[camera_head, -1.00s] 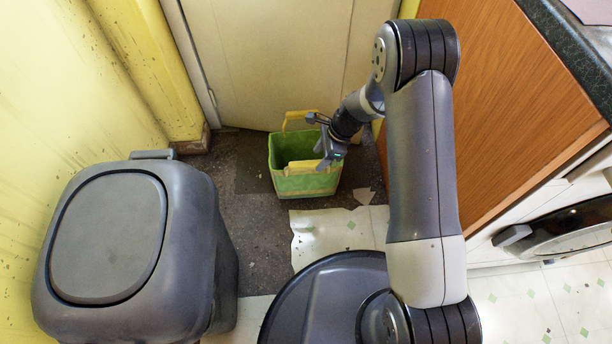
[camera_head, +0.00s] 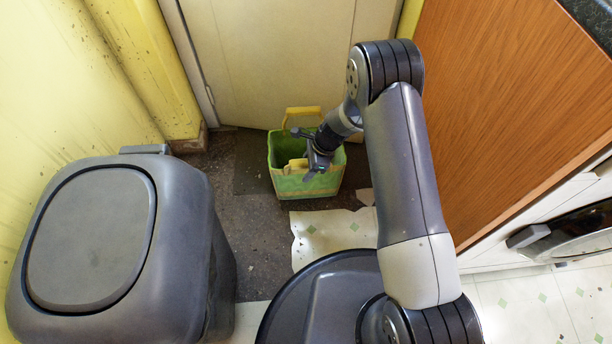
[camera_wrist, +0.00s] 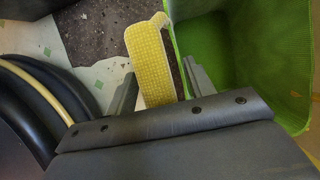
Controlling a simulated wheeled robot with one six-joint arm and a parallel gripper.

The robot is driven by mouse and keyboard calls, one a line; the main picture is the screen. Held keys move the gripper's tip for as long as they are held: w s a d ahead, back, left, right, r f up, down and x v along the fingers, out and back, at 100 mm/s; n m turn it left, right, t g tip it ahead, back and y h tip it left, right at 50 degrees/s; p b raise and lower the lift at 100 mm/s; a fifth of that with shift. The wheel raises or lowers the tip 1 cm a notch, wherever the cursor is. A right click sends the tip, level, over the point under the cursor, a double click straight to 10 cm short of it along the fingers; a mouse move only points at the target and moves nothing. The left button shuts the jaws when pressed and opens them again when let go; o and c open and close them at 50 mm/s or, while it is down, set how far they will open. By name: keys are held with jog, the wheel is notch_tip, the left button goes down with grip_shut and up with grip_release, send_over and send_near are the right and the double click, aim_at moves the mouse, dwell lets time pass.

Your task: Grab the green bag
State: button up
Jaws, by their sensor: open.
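The green bag (camera_head: 307,183) stands upright and open-topped on the dark floor in front of the door. One yellow handle (camera_head: 302,113) rises at its far side, and another yellow handle is at its near side. My gripper (camera_head: 307,155) is over the bag's near rim. In the wrist view the near yellow handle (camera_wrist: 149,60) lies between the two open fingers of my gripper (camera_wrist: 158,88), and the green inside of the bag (camera_wrist: 235,50) is to the right. I cannot tell whether either finger touches the handle.
A grey lidded bin (camera_head: 110,240) stands at the left. A wooden cabinet side (camera_head: 510,110) and a white appliance (camera_head: 570,225) are at the right. The door (camera_head: 285,60) is close behind the bag. Torn vinyl (camera_head: 330,232) lies in front of it.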

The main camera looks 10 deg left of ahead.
jog(key=shift+f, duration=0.15)
grip_shut()
dwell(0.4)
